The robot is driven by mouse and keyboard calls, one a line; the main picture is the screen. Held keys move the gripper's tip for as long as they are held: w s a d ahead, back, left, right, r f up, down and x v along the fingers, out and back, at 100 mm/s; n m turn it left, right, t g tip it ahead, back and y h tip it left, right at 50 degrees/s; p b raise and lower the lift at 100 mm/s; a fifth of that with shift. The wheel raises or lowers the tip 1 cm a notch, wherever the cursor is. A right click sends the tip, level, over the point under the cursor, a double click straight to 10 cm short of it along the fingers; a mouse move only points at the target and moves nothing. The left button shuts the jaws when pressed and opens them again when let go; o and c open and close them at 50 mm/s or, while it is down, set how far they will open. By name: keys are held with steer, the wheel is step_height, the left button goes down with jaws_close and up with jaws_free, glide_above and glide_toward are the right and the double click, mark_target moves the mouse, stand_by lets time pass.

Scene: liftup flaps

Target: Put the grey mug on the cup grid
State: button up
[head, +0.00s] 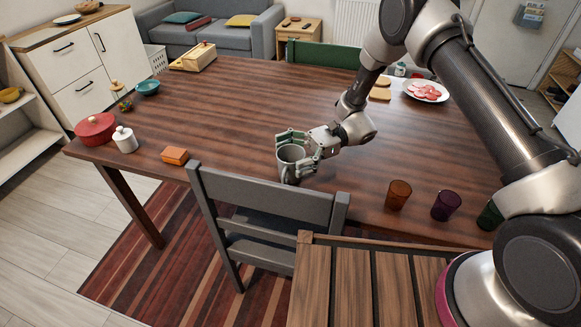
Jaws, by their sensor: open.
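The grey mug (290,156) stands upright near the front edge of the dark wooden table (225,115), just behind the grey chair. My gripper (297,153) is at the mug, reaching in from the right. Its fingers are open, one behind the mug and one at its front right side. I cannot tell whether they touch it. The fingers hide part of the mug's right side. I cannot make out a cup grid for certain in this view.
A grey chair (265,208) stands at the front edge. A slatted wooden surface (352,285) lies in front. The table's middle is clear.

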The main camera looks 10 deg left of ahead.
steer(key=c, duration=1.4)
steer(key=shift+r, duration=0.1)
